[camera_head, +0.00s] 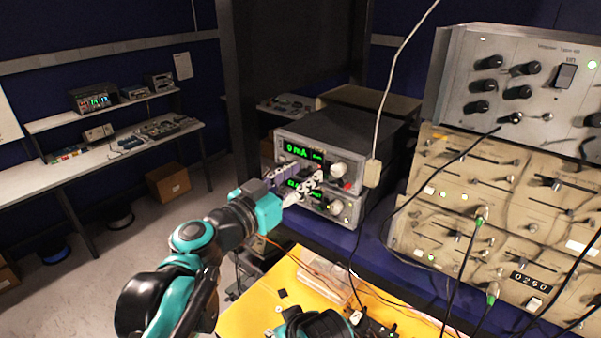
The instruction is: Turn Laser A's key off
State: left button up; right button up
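Two stacked grey instrument boxes stand on the blue bench. The upper box (338,151) has a green display reading "0 mA", a large pale knob and a small red part on its front. The lower box (335,207) has a green display, partly covered by my gripper. My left gripper (314,180) is in front of the two fronts, its fingers pointing right toward the gap between the displays and knobs. Contact and finger opening are unclear. No key can be made out; the fingers hide part of the panels. A teal and black part of my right arm (315,324) shows at the bottom edge.
A tall rack of beige and grey modules (500,190) with knobs and cables stands at right. A white cable with a beige plug (372,173) hangs beside the boxes. A yellow surface (262,306) lies below. A shelved bench (110,145) stands far left.

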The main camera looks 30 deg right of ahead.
pick_arm(q)
jog(key=shift+c, duration=0.3)
grip_shut()
jog(key=shift+n, duration=0.3)
jog(key=n+b, duration=0.3)
jog(key=n, duration=1.4)
jog(key=shift+n, duration=0.4)
